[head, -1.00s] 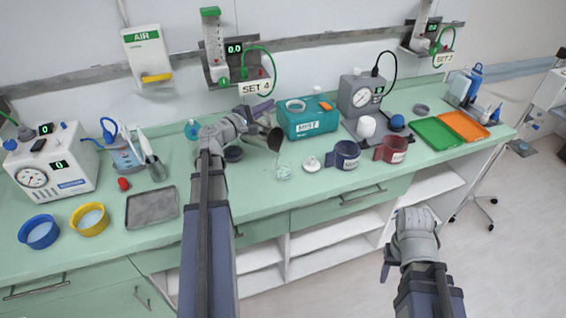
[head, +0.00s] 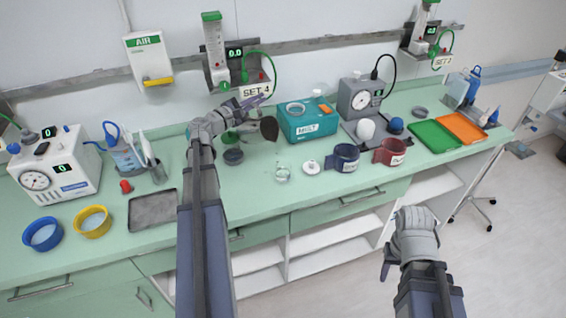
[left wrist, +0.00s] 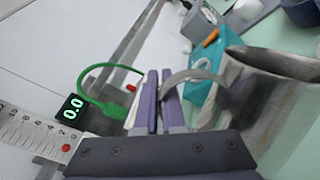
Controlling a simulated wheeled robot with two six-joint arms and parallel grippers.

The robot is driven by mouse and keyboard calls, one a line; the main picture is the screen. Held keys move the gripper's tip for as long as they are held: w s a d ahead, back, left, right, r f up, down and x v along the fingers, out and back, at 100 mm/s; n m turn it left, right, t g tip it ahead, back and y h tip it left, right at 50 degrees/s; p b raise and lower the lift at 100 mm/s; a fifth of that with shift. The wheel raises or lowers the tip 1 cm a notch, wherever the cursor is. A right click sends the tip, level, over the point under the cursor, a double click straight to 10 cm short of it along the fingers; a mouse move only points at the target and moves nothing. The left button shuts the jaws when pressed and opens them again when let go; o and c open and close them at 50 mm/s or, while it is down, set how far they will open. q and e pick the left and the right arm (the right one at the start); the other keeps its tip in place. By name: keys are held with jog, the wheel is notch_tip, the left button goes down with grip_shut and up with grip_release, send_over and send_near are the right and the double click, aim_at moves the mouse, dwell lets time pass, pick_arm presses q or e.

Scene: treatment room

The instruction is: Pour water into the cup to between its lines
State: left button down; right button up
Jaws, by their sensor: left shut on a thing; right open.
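A small clear cup (head: 282,174) stands on the green counter in front of the teal box; its lines and water level are too small to read. My left gripper (head: 254,100) is shut on the grey handle of a dark metal jug (head: 268,129), held tilted above the counter, behind and slightly left of the cup. In the left wrist view, the purple fingers (left wrist: 160,102) close on the handle and the jug's metal body (left wrist: 262,100) fills the right side; its contents are hidden. My right gripper (head: 387,268) is open and empty in front of the counter.
A white lid (head: 311,167) lies right of the cup, beside a blue mug (head: 344,158) and a red mug (head: 390,152). The teal box (head: 307,122) stands behind. A grey tray (head: 153,209) and yellow bowl (head: 91,221) are further left.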

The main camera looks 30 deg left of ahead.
pick_arm(q)
jog(key=shift+w+a+f+n+b, duration=0.1)
jog(key=shift+a+f+n+b, duration=0.3)
jog(key=shift+n, duration=0.5)
jog(key=shift+a, duration=0.1)
dwell(1.2)
